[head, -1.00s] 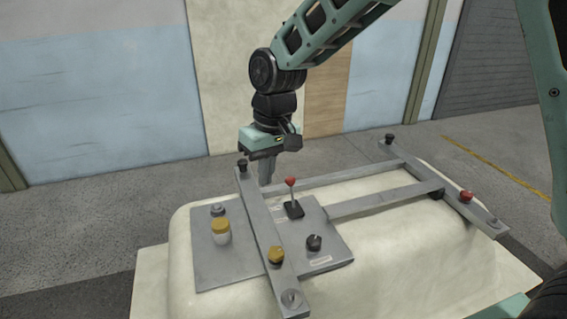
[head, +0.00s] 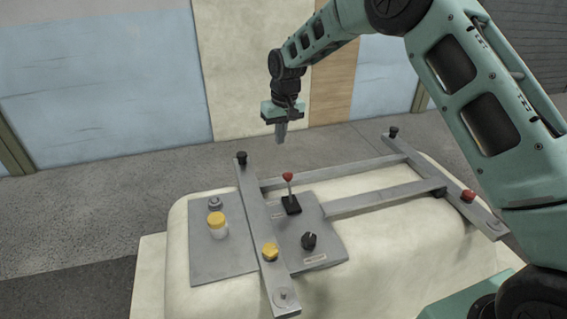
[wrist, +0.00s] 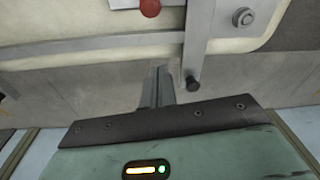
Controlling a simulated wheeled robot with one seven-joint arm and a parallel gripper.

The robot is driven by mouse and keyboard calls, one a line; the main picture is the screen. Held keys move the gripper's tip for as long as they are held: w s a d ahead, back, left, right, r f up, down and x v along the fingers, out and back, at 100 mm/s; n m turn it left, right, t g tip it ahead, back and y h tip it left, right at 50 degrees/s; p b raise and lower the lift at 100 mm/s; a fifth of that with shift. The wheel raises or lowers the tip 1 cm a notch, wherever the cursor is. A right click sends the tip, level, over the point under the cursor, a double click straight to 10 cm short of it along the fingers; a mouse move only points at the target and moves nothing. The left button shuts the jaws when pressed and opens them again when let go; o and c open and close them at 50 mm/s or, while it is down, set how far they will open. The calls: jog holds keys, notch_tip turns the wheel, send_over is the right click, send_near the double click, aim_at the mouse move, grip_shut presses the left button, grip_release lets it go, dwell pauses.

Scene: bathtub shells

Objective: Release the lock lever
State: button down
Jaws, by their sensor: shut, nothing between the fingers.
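The lever with a red ball knob (head: 287,177) stands nearly upright on a black base, on the grey metal plate (head: 225,259) over the cream tub shell (head: 365,254). In the wrist view the red knob (wrist: 150,8) shows at the top edge. My gripper (head: 281,143) is shut and empty. It points down in the air behind the lever and above it, clear of the frame. Its closed fingers (wrist: 157,88) show in the wrist view, apart from the knob.
A flat bar (head: 263,223) crosses the plate, with a black knob (head: 241,158) at its far end and a yellow knob (head: 270,252). A yellow-capped jar (head: 217,226) and a black dial (head: 309,241) flank it. Another bar carries a red knob (head: 468,196).

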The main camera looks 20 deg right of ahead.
aim_at(289, 184)
jog(key=f+p, duration=0.1)
jog(key=f, duration=0.2)
jog(key=f+p, duration=0.1)
jog(key=f, duration=0.2)
jog(key=f+p, duration=0.1)
jog(key=f, duration=0.2)
jog(key=shift+w+a+f, duration=0.2)
jog(key=shift+w+a, duration=0.1)
jog(key=shift+w, duration=0.05)
jog(key=s, duration=0.1)
jog(key=s+p, duration=0.2)
jog(key=shift+s+d+r, duration=0.2)
jog(key=shift+s+d, duration=0.15)
jog(key=shift+s+b, duration=0.1)
jog(key=shift+b, duration=0.25)
